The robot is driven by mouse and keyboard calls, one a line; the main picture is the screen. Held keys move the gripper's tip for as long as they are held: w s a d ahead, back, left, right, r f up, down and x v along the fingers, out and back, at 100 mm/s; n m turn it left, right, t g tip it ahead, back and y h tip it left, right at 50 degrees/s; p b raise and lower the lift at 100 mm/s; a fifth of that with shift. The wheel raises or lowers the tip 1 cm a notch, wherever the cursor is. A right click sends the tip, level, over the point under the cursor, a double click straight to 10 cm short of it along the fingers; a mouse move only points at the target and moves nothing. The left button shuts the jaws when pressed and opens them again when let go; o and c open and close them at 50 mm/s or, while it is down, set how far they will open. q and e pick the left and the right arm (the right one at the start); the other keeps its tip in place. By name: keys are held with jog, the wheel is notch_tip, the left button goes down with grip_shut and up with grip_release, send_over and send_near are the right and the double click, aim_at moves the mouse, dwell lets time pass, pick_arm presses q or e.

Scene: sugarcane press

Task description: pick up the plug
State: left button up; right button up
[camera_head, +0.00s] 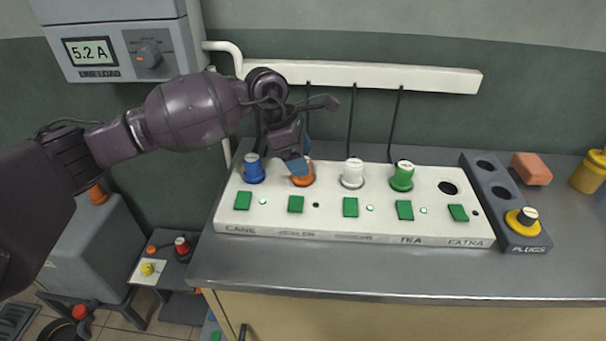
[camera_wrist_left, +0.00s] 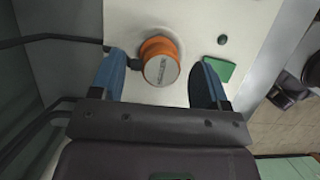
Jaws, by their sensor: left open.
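An orange plug (camera_head: 302,179) with a pale grey top sits in the white socket board (camera_head: 330,228), second from the left. It also shows in the left wrist view (camera_wrist_left: 160,62). My left gripper (camera_head: 298,168) is open above the board at this plug. In the left wrist view its blue fingers stand on either side of the plug, with gaps, and the gripper (camera_wrist_left: 157,66) holds nothing. Blue (camera_head: 254,172), white (camera_head: 352,175) and green (camera_head: 402,177) plugs sit in the same row. A yellow plug (camera_head: 514,223) sits in the dark rack (camera_head: 512,208). My right gripper is out of view.
Black cables hang from the white wall conduit (camera_head: 400,76) behind the plugs. The board has green switches (camera_head: 350,207) and an empty hole (camera_head: 447,188) at its right. An orange block (camera_head: 531,169) lies beyond the rack. The counter front (camera_head: 400,276) is clear.

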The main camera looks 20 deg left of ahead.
pick_arm(q)
jog(key=x, duration=0.3)
jog(key=shift+s+f, duration=0.15)
jog(key=shift+f, duration=0.05)
jog(key=shift+r, duration=0.1)
jog(key=shift+c, duration=0.8)
jog(key=c, duration=0.9)
